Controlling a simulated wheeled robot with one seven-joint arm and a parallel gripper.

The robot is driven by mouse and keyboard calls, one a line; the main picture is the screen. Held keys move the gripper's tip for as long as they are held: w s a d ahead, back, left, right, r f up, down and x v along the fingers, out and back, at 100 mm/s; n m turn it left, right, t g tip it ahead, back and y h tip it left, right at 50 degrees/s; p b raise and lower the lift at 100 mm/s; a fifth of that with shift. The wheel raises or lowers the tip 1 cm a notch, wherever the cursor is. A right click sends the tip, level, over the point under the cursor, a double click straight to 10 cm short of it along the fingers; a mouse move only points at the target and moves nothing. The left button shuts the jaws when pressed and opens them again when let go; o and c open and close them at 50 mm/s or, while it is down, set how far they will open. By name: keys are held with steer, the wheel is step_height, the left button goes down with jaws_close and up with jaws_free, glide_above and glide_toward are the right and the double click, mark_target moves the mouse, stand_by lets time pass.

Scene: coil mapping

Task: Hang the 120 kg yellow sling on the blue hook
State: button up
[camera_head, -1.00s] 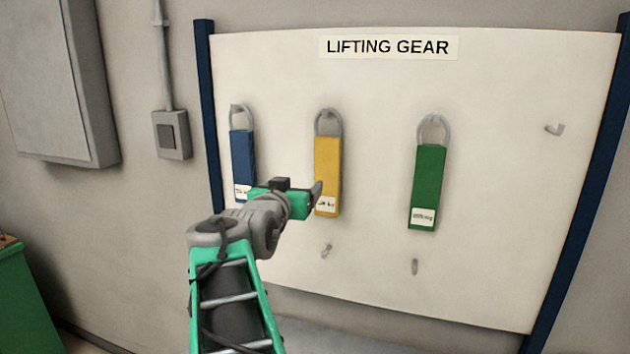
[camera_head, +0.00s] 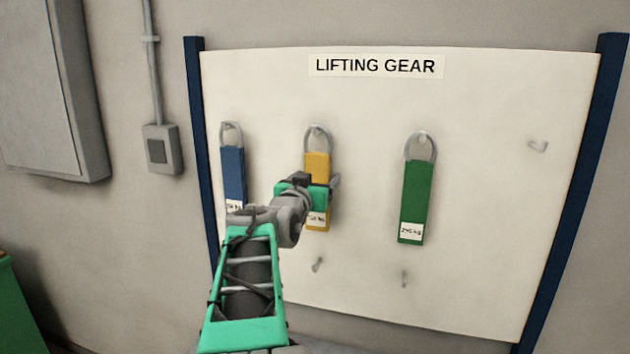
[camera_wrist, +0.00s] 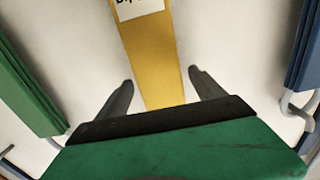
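The yellow sling (camera_head: 318,165) hangs by its grey loop from a hook near the top of the board, with a white label low on it. My gripper (camera_head: 323,190) is in front of its middle and covers part of it. In the wrist view my gripper (camera_wrist: 160,80) is open, with one finger on each side of the yellow sling (camera_wrist: 155,55); contact cannot be told. The sling's label is cut off there and too small to read in the head view. No hook looks clearly blue; the blue sling (camera_head: 233,175) hangs at the left.
A green sling (camera_head: 415,195) hangs right of the yellow one. Bare hooks show at the upper right (camera_head: 537,146), lower middle (camera_head: 317,265) and lower right of that (camera_head: 404,279). Blue posts (camera_head: 585,150) edge the white board (camera_head: 480,240). A grey switch box (camera_head: 160,148) is left.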

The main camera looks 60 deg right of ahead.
mark_target(316, 169)
jaws_close()
steer(key=shift+a+r+p, duration=0.15)
steer(key=shift+a+r, duration=0.2)
steer(key=shift+r, duration=0.35)
steer(key=shift+a+r+p, duration=0.15)
steer(key=shift+a+r, duration=0.15)
steer(key=shift+r, duration=0.4)
steer(key=shift+s, duration=0.1)
steer(key=shift+f+b, duration=0.15)
steer(key=shift+b, duration=0.4)
steer(key=shift+a, duration=0.1)
steer(key=shift+s+a+b, duration=0.15)
steer(key=shift+a+b, duration=0.6)
steer(key=shift+a, duration=0.05)
steer(key=shift+s+a+b, duration=0.1)
steer(key=shift+a+b, duration=0.6)
steer(key=shift+a, duration=0.1)
